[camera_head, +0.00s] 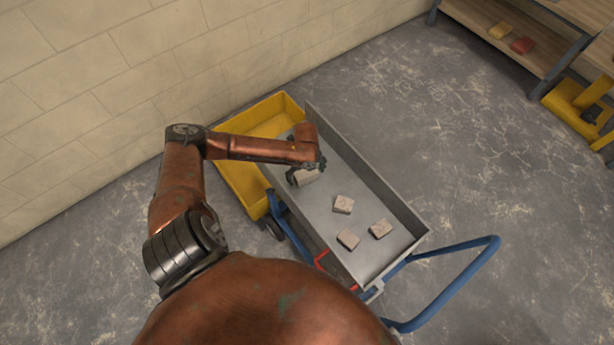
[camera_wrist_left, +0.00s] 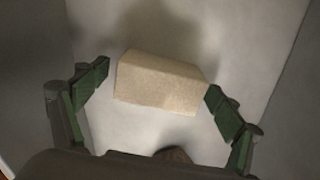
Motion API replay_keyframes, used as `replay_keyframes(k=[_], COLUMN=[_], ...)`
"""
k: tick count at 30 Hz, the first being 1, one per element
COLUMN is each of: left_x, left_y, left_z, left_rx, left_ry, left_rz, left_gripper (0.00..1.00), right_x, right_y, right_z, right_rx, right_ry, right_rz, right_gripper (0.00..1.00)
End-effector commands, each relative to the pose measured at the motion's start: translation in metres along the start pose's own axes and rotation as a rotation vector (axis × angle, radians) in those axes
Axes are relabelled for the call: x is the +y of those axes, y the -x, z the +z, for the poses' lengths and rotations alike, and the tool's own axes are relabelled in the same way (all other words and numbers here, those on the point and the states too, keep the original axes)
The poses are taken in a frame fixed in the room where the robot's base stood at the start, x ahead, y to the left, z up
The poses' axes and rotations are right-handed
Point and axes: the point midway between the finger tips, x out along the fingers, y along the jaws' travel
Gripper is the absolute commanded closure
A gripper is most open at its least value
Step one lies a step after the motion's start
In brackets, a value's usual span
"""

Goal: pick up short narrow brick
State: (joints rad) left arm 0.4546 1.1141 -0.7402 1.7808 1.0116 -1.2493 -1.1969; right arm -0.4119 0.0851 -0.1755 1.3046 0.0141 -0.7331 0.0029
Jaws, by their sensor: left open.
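My left gripper (camera_head: 306,171) is over the far part of the grey cart tray (camera_head: 318,212), above a pale beige brick (camera_head: 305,178). In the left wrist view, this brick (camera_wrist_left: 160,84) lies across the space between the open green-padded fingers of my left gripper (camera_wrist_left: 158,79). The right fingertip is very close to the brick's end; I cannot tell whether it touches. A small gap shows at the left fingertip. Three other small bricks lie nearer in the tray: one (camera_head: 343,204), another (camera_head: 381,229) and a third (camera_head: 348,239). My right gripper is not in view.
The tray has raised grey walls and a blue push handle (camera_head: 455,286). A yellow tub (camera_head: 240,180) stands at its left, near the block wall (camera_head: 150,60). A wooden shelf (camera_head: 555,45) with yellow and red items is at the upper right. Open floor lies right of the cart.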

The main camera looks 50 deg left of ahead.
Motion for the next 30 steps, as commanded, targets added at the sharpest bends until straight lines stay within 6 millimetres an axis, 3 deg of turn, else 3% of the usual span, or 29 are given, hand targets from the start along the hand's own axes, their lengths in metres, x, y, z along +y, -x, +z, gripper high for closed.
replay_keyframes(k=[26,30], left_x=[0.0003,-0.0004], left_y=[0.0000,0.0007], left_z=[0.0000,0.0004], left_rx=[0.000,-0.001], left_ry=[0.000,0.000], left_rz=[0.001,-0.001], left_gripper=[0.70,0.72], right_x=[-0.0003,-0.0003], right_y=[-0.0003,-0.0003], right_z=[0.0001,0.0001], right_rx=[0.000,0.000], right_ry=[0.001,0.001], right_rz=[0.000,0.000], right_gripper=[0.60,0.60])
